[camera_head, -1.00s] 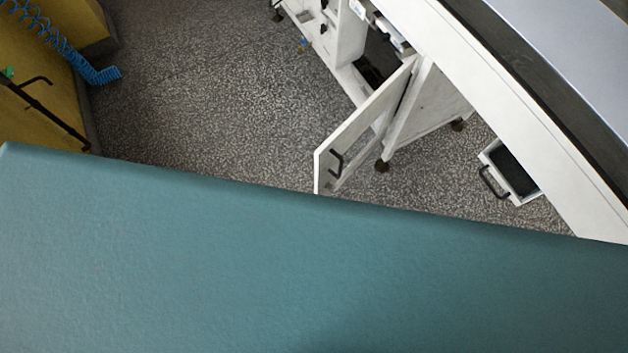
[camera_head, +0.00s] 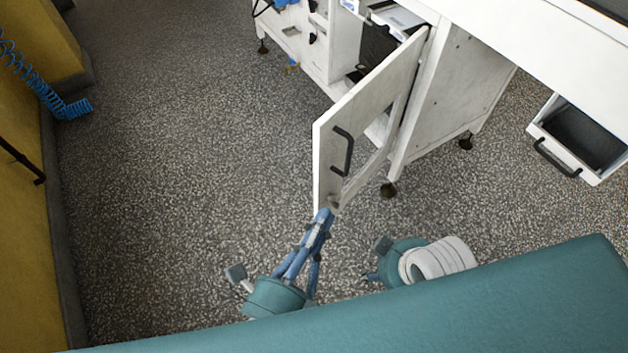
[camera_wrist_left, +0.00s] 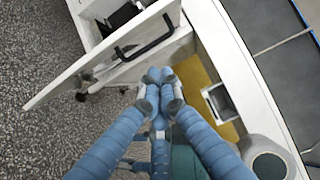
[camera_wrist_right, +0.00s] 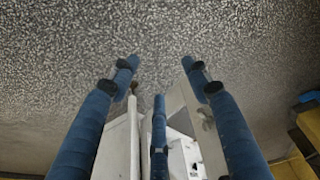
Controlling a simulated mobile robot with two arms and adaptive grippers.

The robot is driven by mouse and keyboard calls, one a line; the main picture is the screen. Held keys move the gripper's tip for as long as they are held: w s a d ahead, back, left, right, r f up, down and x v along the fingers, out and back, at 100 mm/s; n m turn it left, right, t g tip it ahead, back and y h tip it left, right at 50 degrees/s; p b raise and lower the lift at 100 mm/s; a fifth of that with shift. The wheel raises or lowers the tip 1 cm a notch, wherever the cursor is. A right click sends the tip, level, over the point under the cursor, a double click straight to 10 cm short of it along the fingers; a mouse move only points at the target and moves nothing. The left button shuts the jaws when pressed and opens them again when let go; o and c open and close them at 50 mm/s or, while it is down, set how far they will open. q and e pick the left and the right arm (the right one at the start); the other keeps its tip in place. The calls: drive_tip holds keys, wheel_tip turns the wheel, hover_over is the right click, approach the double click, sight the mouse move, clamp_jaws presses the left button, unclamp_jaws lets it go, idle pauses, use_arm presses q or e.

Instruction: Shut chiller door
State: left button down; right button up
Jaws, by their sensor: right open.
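The chiller door (camera_head: 362,120) is a white panel with a black bar handle (camera_head: 342,151). It stands open, swung out from the white cabinet (camera_head: 450,110); the left wrist view shows it (camera_wrist_left: 85,65) with its handle (camera_wrist_left: 148,42). My left gripper (camera_head: 323,214) has its blue fingers drawn together at the door's lower outer corner in the head view. In the left wrist view its closed tips (camera_wrist_left: 160,76) are below the handle, with nothing seen between them; contact is unclear. My right gripper (camera_wrist_right: 160,72) is open, its fingers spread above white panels. In the head view its fingers are mostly hidden.
An open white drawer (camera_head: 537,131) with a black handle juts out at right. A yellow wall unit (camera_head: 22,130) with a blue coiled hose (camera_head: 40,90) stands at left. The speckled floor (camera_head: 180,150) between is clear.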

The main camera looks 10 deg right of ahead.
use_arm(q)
drive_tip(key=w+d+p, duration=0.3)
drive_tip(key=w+p, duration=0.2)
drive_tip(key=w, duration=0.6)
drive_tip(key=shift+d, duration=0.2)
use_arm(e)
wheel_tip(320, 180, down, 15)
drive_tip(key=g, duration=0.1)
drive_tip(key=shift+a+r, duration=0.15)
use_arm(q)
drive_tip(key=shift+w+a, duration=0.1)
use_arm(e)
drive_tip(key=shift+w, duration=0.1)
